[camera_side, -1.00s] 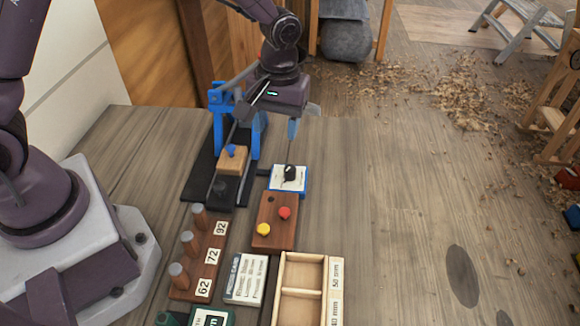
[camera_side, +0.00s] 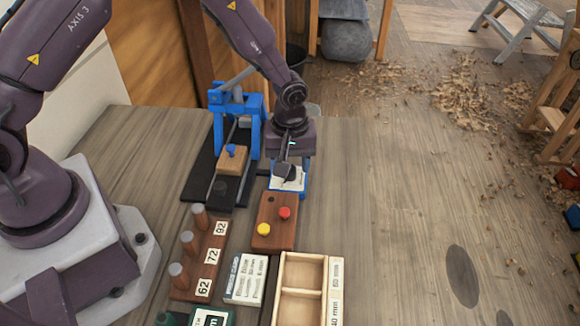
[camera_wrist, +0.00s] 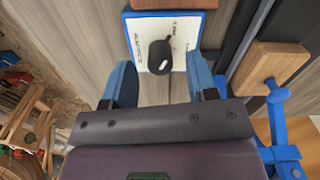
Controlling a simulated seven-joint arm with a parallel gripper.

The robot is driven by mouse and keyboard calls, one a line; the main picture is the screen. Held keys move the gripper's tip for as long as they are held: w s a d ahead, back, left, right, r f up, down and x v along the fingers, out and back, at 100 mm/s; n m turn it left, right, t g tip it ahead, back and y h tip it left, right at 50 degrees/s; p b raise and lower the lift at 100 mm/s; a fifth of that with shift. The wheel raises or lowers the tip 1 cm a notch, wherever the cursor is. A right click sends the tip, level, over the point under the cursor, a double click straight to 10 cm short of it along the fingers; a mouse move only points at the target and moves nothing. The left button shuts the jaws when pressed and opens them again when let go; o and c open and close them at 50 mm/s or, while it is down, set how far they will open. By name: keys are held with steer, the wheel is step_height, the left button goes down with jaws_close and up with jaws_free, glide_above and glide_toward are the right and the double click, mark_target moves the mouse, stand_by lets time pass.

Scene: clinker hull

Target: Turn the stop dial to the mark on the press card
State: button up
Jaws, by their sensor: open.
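The stop dial is a black knob with a white mark on a white plate with blue edges; in the wrist view the knob (camera_wrist: 160,57) shows clearly, its plate's scale too blurred to read. In the side view the dial plate (camera_side: 289,184) is partly covered by my gripper (camera_side: 290,165). In the wrist view my gripper (camera_wrist: 160,84) is open, its two blue fingers apart, with the knob just ahead of the gap between them and not clasped. The press card (camera_side: 246,278) is a white card lying near the front; its lines are too small to read.
A blue press frame (camera_side: 238,105) with a wooden block (camera_side: 232,158) stands left of the dial. In front are a board with red and yellow buttons (camera_side: 275,222), a peg rack marked 62, 72, 92 (camera_side: 199,258) and a wooden tray (camera_side: 303,254). The table's right side is clear.

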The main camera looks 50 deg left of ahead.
steer(key=shift+f, duration=1)
steer(key=shift+c, duration=0.3)
steer(key=c, duration=0.9)
steer(key=shift+o, duration=0.2)
